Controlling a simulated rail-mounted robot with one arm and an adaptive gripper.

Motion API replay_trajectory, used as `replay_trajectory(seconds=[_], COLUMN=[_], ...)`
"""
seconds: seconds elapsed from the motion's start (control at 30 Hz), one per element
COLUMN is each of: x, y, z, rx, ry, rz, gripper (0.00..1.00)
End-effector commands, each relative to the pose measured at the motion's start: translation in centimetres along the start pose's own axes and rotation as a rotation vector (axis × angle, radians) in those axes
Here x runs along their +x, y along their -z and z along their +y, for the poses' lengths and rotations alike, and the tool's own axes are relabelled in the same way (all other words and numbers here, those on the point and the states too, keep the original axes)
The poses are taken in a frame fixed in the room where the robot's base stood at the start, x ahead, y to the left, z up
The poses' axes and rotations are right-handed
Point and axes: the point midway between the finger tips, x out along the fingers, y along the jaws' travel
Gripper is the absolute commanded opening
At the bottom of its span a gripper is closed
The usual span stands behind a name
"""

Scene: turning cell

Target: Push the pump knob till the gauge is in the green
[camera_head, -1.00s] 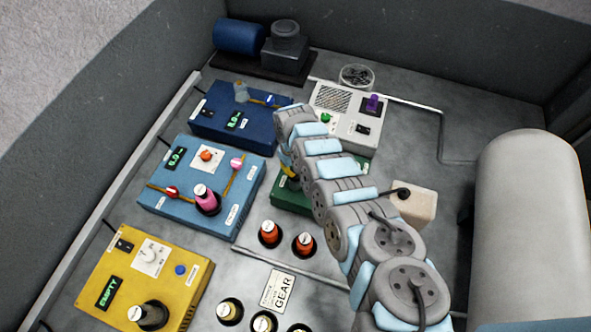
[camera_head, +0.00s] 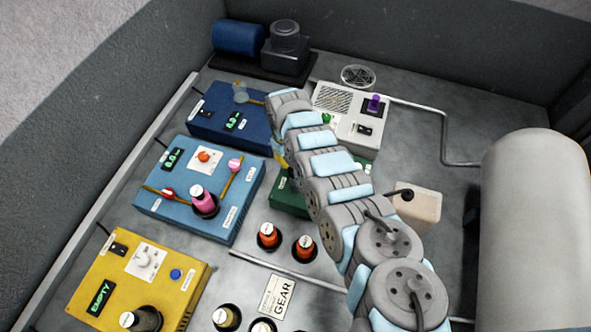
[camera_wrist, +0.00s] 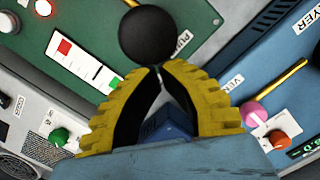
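The black ball-shaped pump knob (camera_wrist: 147,37) shows in the wrist view on the green box (camera_wrist: 185,12), next to a partly hidden label. The gauge (camera_wrist: 85,62) is a white strip on that box, with a red patch at one end and a green patch at the other. In the head view, my arm hides the knob and most of the green box (camera_head: 288,200).
A dark blue box (camera_head: 215,135), a lighter blue box (camera_head: 215,225) and a yellow box (camera_head: 190,285) stand to the left. A grey-white unit (camera_head: 345,135) is behind the green box. A large grey cylinder (camera_head: 535,220) is at right.

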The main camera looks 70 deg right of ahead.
Motion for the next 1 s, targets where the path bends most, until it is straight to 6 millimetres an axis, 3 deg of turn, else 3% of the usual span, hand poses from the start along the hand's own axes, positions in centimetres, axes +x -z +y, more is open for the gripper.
replay_trajectory(seconds=[0.6,1.0], x=[-9.2,-10.9], y=[0.2,0.2], z=[0.1,0.0], rx=[0.002,0.001], ry=[-0.001,-0.001], rz=[0.007,0.004], gripper=[0.00,0.00])
